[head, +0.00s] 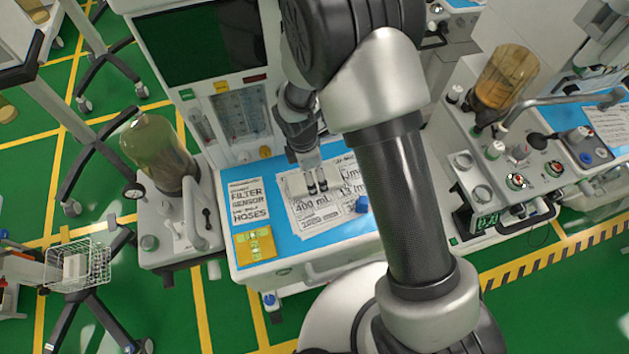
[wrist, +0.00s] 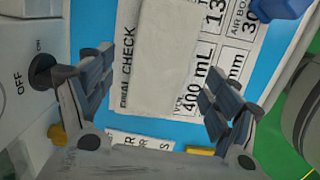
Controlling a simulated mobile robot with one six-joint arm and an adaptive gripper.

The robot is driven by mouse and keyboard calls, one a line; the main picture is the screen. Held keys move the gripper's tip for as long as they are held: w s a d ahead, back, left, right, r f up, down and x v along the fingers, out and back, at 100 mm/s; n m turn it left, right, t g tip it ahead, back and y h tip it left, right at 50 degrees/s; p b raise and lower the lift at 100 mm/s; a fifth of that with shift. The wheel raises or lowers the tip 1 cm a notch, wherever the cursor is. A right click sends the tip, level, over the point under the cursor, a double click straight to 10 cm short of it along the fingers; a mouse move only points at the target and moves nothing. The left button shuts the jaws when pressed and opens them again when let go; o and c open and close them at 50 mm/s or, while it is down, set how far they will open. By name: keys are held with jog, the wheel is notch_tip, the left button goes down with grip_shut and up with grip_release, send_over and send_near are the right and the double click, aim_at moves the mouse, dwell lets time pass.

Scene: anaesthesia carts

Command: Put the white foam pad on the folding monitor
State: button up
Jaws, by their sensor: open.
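The white foam pad (head: 296,185) appears to be the plain pale block lying on the printed sheet on the blue worktop. In the wrist view the pad (wrist: 160,55) lies between and beyond my fingers, covering part of the print. My gripper (head: 317,186) is over the pad's right part in the head view. In the wrist view my gripper (wrist: 157,80) is open, with a finger on each side of the pad and visible gaps. I cannot tell its height above the pad. A large dark screen (head: 205,42) stands behind the worktop; I cannot tell whether it is the folding monitor.
A blue block (head: 361,204) lies right of the pad. A canister (head: 158,150) stands left, another canister (head: 504,76) right. A wire basket (head: 78,268) is at lower left. My arm hides the middle right.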

aim_at(314, 177)
jog(key=f, duration=0.3)
jog(key=shift+d+f+b, duration=0.1)
jog(key=shift+d+b, duration=0.15)
jog(key=shift+b, duration=0.1)
jog(key=c, duration=1)
